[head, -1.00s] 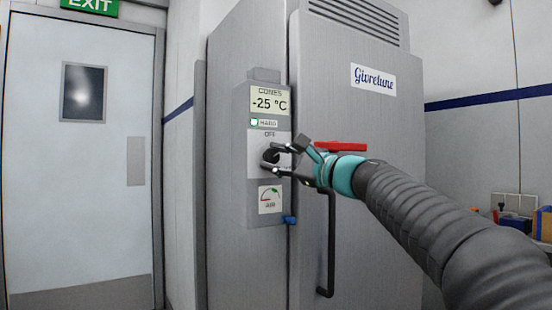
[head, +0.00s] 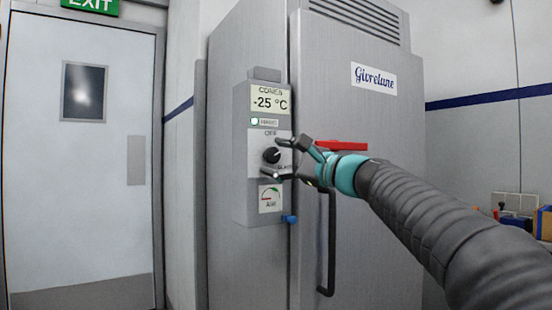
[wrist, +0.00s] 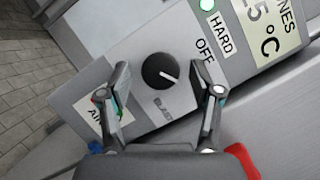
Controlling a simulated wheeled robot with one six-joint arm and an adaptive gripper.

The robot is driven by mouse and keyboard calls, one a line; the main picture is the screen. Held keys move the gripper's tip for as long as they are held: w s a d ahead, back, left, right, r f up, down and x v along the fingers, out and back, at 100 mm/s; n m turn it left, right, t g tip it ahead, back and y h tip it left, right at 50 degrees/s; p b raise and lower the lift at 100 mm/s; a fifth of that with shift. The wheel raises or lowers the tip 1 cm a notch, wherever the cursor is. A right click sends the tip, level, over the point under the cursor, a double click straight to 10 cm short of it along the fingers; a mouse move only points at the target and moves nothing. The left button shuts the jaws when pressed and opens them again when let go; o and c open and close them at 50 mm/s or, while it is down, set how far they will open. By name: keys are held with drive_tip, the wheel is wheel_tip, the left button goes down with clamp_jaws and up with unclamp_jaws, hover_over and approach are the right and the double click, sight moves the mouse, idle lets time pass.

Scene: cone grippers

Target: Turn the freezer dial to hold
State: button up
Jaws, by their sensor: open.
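The freezer dial (head: 271,156) is a round black knob on a grey control box, and it also shows in the wrist view (wrist: 160,71). Its white pointer mark lies between the OFF label (wrist: 205,50) and the BLAST label (wrist: 163,108). I see no label reading hold. My gripper (head: 276,160) is open and empty in front of the box. In the wrist view its two fingers (wrist: 167,85) stand either side of the dial's near side, apart from it. A lit green lamp (wrist: 207,5) sits beside the word HARD.
The display (head: 270,101) reads -25 °C. A small gauge (head: 270,198) is below the dial, with a blue piece (head: 289,219) at the box's lower corner. The freezer door has a dark handle (head: 328,250) and a red part (head: 342,146) near my wrist.

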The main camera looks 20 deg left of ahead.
drive_tip(key=v, duration=1.1)
drive_tip(key=shift+s+d, duration=0.15)
drive_tip(key=shift+d, duration=0.15)
drive_tip(key=shift+f, duration=0.1)
drive_tip(key=s+d+f+n+g+h, duration=0.1)
drive_tip(key=d+f+n+h, duration=0.15)
drive_tip(key=f, duration=0.65)
drive_tip(key=s+d+f+n+h, duration=0.15)
drive_tip(key=f+h, duration=0.25)
drive_tip(key=f, duration=0.5)
drive_tip(key=s+d+f+n+g+h, duration=0.1)
drive_tip(key=s+d+f+h, duration=0.15)
drive_tip(key=f, duration=0.65)
drive_tip(key=s+d+f+n+h, duration=0.2)
drive_tip(key=s+d+f+h, duration=0.3)
drive_tip(key=s+d+f, duration=0.3)
drive_tip(key=s+d+f+n+h, duration=0.2)
drive_tip(key=s+d+f+h, duration=0.2)
drive_tip(key=s+d+f, duration=0.4)
drive_tip(key=shift+s+d+f+n+h, duration=0.35)
drive_tip(key=shift+s+d, duration=0.9)
drive_tip(key=shift+s, duration=1.4)
drive_tip(key=shift+r, duration=0.1)
